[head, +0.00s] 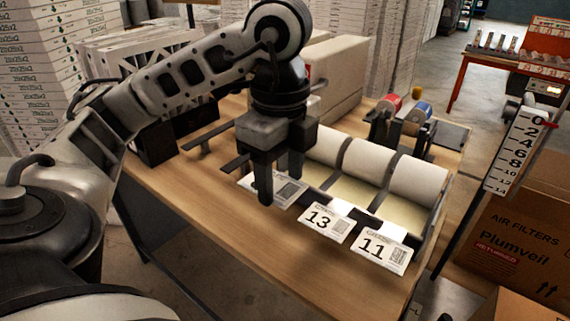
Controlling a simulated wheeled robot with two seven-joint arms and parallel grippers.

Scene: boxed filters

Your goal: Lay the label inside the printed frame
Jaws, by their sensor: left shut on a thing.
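My left gripper (280,187) points down at the front left of the roll holder, its fingers at a white label (290,192). It is shut on this label, which is partly hidden by the fingers; a grey printed patch shows on it. I cannot tell whether the label touches the surface below. To its right are a white card reading 13 (322,220) and a white card reading 11 (382,252), both tilted at the holder's front. I cannot make out the printed frame. My right gripper is not in view.
A holder with several white rolls (365,163) stands on the wooden table (220,225). Behind it are a long white box (335,75) and tape rolls (405,112). A scale post (513,150) and a cardboard carton (515,240) stand at right. The table's front left is clear.

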